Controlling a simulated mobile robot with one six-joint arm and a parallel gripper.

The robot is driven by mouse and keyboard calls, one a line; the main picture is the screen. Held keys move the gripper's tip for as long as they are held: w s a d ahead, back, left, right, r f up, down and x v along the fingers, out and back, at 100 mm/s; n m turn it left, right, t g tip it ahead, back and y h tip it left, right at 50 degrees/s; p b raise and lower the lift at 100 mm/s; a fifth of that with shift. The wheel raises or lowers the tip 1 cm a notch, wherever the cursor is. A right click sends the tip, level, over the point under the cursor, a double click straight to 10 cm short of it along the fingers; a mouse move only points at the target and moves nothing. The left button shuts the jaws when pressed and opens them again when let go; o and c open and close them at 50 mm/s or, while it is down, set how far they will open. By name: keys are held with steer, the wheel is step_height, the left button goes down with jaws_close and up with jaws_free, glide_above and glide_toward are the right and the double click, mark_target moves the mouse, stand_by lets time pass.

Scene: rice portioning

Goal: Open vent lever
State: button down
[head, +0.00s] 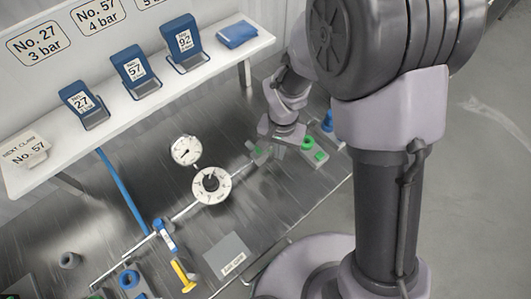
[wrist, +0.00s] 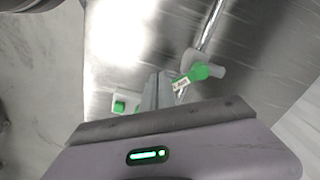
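The vent lever is a small green handle (wrist: 199,72) with a white label (wrist: 181,84), on the metal pipe in the wrist view. In the head view only a small green part (head: 258,151) of it shows beside my gripper (head: 281,146). In the wrist view my gripper's grey fingers (wrist: 159,92) are close together, with no visible gap, just left of the label end of the lever. Nothing shows between them. Whether a finger touches the lever cannot be told.
A green button box (wrist: 119,106) stands left of the fingers. A green ring fitting (head: 279,142) is near my gripper. A round dial (head: 211,186), a gauge (head: 186,150) and a blue lever (head: 165,236) lie further along the pipe. A shelf (head: 120,112) with blue stands runs behind.

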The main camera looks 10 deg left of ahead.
steer(key=shift+w, duration=0.15)
steer(key=shift+w, duration=1.15)
step_height(320, 180, up, 7)
steer(key=p, duration=0.5)
steer(key=shift+w+d, duration=0.2)
steer(key=shift+w, duration=0.15)
